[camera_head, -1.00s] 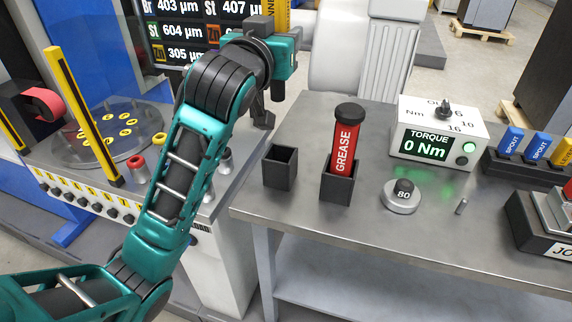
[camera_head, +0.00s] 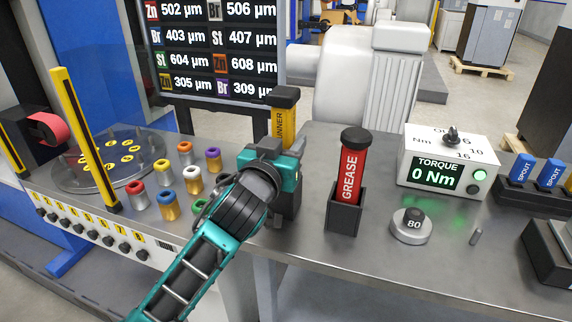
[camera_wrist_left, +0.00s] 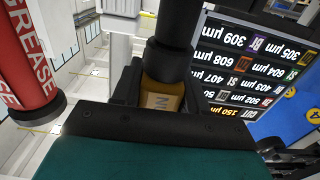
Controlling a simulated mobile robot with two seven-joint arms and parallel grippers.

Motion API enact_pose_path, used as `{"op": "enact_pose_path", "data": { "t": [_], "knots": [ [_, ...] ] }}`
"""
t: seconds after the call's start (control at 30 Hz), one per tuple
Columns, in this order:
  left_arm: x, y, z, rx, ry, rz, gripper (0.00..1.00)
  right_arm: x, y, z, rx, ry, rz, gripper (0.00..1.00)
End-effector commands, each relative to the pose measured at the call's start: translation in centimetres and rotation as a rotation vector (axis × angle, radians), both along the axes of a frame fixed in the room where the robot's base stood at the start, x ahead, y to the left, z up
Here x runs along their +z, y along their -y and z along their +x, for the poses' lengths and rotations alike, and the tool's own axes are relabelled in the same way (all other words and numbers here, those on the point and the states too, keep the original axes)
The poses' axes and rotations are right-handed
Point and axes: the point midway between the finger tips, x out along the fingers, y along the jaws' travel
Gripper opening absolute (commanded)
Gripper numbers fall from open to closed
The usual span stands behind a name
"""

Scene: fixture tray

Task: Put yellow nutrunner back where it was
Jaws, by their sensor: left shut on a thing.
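The yellow nutrunner (camera_head: 284,126) with its black cap stands upright in the head view, its lower part hidden by my left gripper (camera_head: 274,150). The gripper is shut around it. In the left wrist view, the nutrunner's yellow body (camera_wrist_left: 163,97) is between the dark fingers of the left gripper (camera_wrist_left: 160,88). A black square holder (camera_head: 290,204) is directly below and behind the gripper, mostly covered; I cannot tell whether the nutrunner's lower end is inside it. My right gripper is not in view.
The red grease tube (camera_head: 352,170) stands in its own black holder (camera_head: 346,218) close on the right. Several coloured-top pieces (camera_head: 193,180) stand left of the gripper. The torque box (camera_head: 448,160) and the round 80 weight (camera_head: 411,226) are farther right on the metal table (camera_head: 380,262).

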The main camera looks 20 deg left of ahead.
Motion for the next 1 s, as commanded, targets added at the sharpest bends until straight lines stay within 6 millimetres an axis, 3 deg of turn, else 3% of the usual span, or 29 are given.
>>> {"op": "enact_pose_path", "data": {
  "t": [0.27, 0.67, 0.7, 0.93, 1.0],
  "knots": [
    [-3.7, 0.0, 0.0, -0.001, 0.001, 0.001, 0.06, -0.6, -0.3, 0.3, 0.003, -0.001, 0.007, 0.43],
    [-4.1, 0.0, 0.0, -0.001, 0.004, 0.0, 0.06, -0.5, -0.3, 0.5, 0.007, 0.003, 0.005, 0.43],
    [-4.3, 0.0, 0.0, 0.0, -0.002, 0.0, 0.45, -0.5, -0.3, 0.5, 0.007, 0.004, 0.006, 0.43],
    [-4.3, 0.0, 0.0, 0.0, -0.002, 0.001, 0.67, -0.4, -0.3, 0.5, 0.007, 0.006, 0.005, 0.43],
    [-4.3, 0.0, 0.0, 0.0, -0.002, 0.001, 0.68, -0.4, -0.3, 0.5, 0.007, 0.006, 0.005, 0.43]
  ]
}}
